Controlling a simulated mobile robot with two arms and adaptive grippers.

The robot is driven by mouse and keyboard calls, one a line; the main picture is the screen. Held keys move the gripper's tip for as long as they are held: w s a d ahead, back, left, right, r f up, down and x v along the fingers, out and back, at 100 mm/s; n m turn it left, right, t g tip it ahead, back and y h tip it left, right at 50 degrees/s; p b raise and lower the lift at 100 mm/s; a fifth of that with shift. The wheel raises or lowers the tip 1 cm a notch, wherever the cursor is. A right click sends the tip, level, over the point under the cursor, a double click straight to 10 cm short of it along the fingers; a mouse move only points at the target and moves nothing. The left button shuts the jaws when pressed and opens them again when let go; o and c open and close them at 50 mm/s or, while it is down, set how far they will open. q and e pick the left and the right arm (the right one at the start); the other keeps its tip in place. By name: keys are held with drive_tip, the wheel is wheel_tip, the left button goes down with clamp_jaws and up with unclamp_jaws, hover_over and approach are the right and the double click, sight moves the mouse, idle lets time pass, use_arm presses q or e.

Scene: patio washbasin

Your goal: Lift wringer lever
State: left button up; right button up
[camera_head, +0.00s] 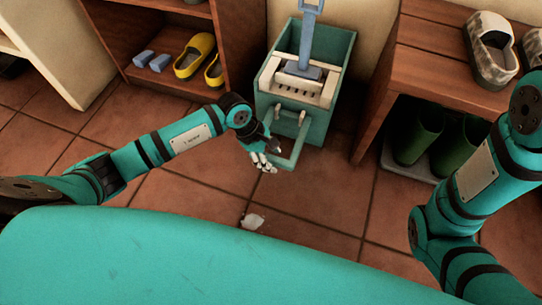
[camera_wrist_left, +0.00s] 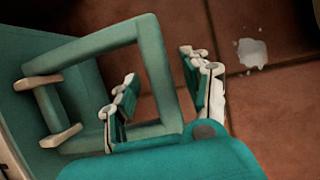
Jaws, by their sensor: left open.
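The wringer lever, a teal square loop (camera_head: 302,141), hangs at the front of the teal mop bucket (camera_head: 343,88). It fills the left half of the left wrist view (camera_wrist_left: 90,47), joined to pale brackets. My left gripper (camera_head: 265,158) is open at the lever's lower left in the head view. In the left wrist view my open left fingers (camera_wrist_left: 163,95) stand on either side of the lever's outer bar. I cannot tell whether they touch it. My right arm shows at the right, but its gripper is out of view.
A grey-blue mop (camera_head: 309,32) stands in the pale wringer (camera_head: 280,87). A wooden shelf with yellow shoes (camera_head: 194,55) is at left. A wooden bench (camera_head: 432,67) with green boots (camera_head: 418,135) is at right. A white patch (camera_head: 252,221) lies on the open tiled floor.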

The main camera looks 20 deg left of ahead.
use_arm(q)
drive_tip(key=shift+c, duration=0.4)
clamp_jaws()
drive_tip(key=shift+r, duration=0.15)
